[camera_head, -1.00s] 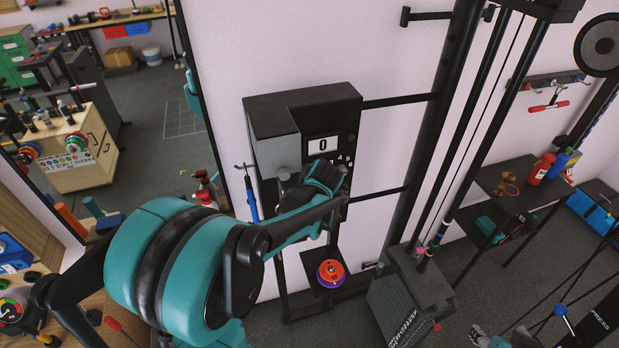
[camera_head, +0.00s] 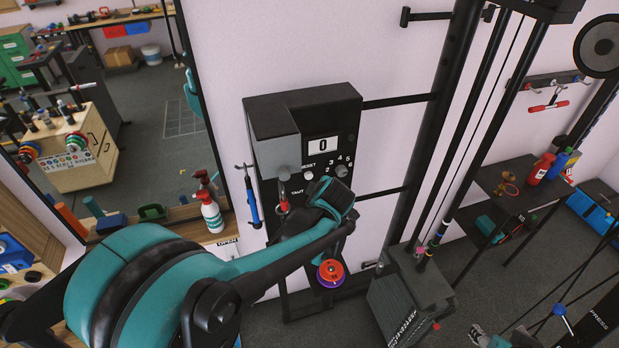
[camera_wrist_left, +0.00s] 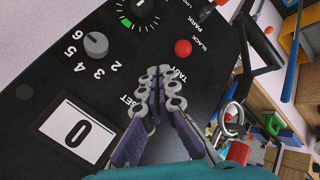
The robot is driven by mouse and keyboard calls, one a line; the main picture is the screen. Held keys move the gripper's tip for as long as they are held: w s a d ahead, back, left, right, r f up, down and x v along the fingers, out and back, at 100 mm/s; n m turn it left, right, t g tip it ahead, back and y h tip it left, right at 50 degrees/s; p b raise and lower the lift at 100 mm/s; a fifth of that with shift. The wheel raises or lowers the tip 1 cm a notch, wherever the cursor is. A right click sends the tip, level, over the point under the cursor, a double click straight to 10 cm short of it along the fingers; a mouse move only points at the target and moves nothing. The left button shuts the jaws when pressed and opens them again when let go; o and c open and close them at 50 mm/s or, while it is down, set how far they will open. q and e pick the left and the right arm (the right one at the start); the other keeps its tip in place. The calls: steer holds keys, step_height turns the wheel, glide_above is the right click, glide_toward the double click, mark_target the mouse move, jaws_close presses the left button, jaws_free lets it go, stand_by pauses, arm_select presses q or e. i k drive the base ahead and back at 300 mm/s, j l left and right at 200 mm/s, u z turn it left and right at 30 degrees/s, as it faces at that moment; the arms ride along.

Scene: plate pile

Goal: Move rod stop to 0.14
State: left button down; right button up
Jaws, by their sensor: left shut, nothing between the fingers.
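I cannot single out the rod stop with certainty. The black machine's control panel (camera_head: 300,105) has a display (camera_head: 322,145) reading 0 and a grey numbered dial (camera_head: 342,171). A grey ring (camera_wrist_left: 230,118) is right of the fingers.
Below the panel is an orange-and-purple disc stack (camera_head: 331,272). A weight stack (camera_head: 405,305) with upright rods stands right of it. A blue-handled tool (camera_head: 252,205) hangs left of the panel, and a red-topped spray bottle (camera_head: 211,215) stands farther left. Open floor lies at upper left.

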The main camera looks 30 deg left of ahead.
mark_target(420, 250)
steer(key=k, duration=1)
